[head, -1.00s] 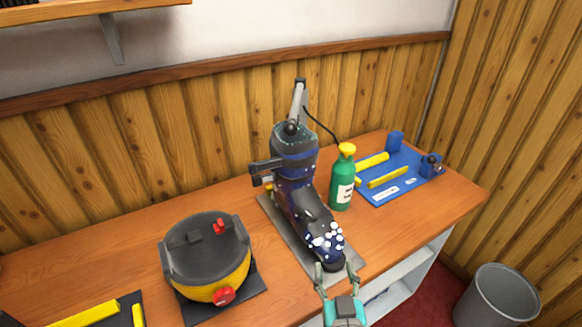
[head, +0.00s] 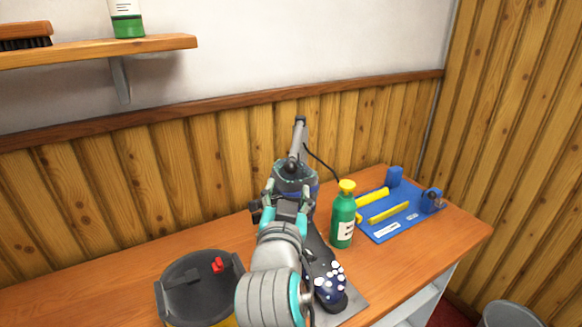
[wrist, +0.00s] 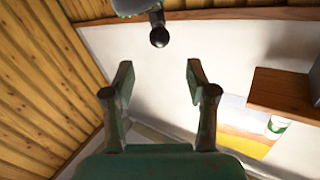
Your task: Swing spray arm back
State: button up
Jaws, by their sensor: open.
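The spray arm (head: 299,140) is a grey bar rising above the dark blue boot (head: 329,283), with a dark round knob (head: 291,166) at its lower end. In the wrist view the knob (wrist: 159,36) hangs at the top middle, beyond the fingertips and roughly centred between them. My gripper (head: 287,190) is in front of the boot's top, just below the knob in the head view. In the wrist view my gripper (wrist: 158,72) has its fingers spread with nothing between them. My arm hides much of the boot. White spots cover the boot's toe.
A green bottle with a yellow cap (head: 343,215) stands right of the boot. A shelf (head: 150,49) is upper left.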

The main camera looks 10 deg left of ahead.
aim_at(291, 171)
jog(key=w, duration=1)
jog(key=shift+a, duration=0.2)
grip_shut()
